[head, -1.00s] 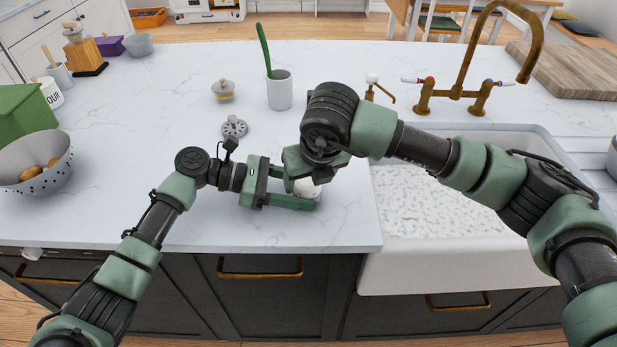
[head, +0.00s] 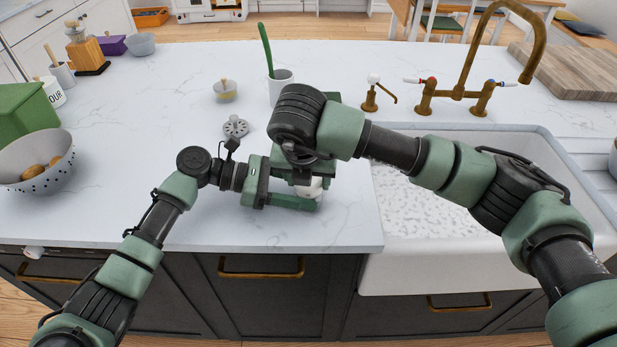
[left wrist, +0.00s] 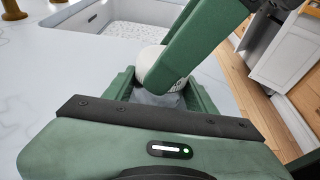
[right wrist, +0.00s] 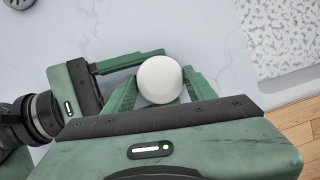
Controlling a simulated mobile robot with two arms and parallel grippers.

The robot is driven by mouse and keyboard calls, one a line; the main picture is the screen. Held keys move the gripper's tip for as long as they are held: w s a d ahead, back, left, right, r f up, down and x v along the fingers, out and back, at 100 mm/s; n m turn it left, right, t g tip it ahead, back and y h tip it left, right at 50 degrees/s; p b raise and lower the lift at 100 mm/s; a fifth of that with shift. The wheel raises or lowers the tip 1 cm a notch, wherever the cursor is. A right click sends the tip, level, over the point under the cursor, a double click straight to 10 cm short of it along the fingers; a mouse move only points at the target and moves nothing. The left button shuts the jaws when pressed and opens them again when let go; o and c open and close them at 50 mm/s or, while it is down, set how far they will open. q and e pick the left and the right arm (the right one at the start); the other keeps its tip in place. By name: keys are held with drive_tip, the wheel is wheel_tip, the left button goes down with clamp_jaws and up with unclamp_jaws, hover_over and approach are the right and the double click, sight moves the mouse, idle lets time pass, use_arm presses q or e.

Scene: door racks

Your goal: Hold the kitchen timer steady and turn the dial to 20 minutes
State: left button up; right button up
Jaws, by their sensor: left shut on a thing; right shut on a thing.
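The kitchen timer shows as a small white round top (head: 310,190) near the counter's front edge, left of the sink. In the left wrist view its white dial (left wrist: 155,62) sits over a greyish lower body (left wrist: 158,98). My left gripper (head: 308,193) is shut on the lower body from the left. My right gripper (right wrist: 160,82) comes from above and is shut on the white dial (right wrist: 159,79), a finger on each side. In the head view the right wrist covers part of the timer. I cannot read the dial's marks.
A white sink (head: 430,267) lies to the right, with a brass tap (head: 458,92) behind it. The counter in front left is clear.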

drive_tip(key=o, duration=1.1)
drive_tip(key=v, duration=1.2)
use_arm(q)
drive_tip(key=o, duration=1.1)
drive_tip(key=shift+c, duration=0.2)
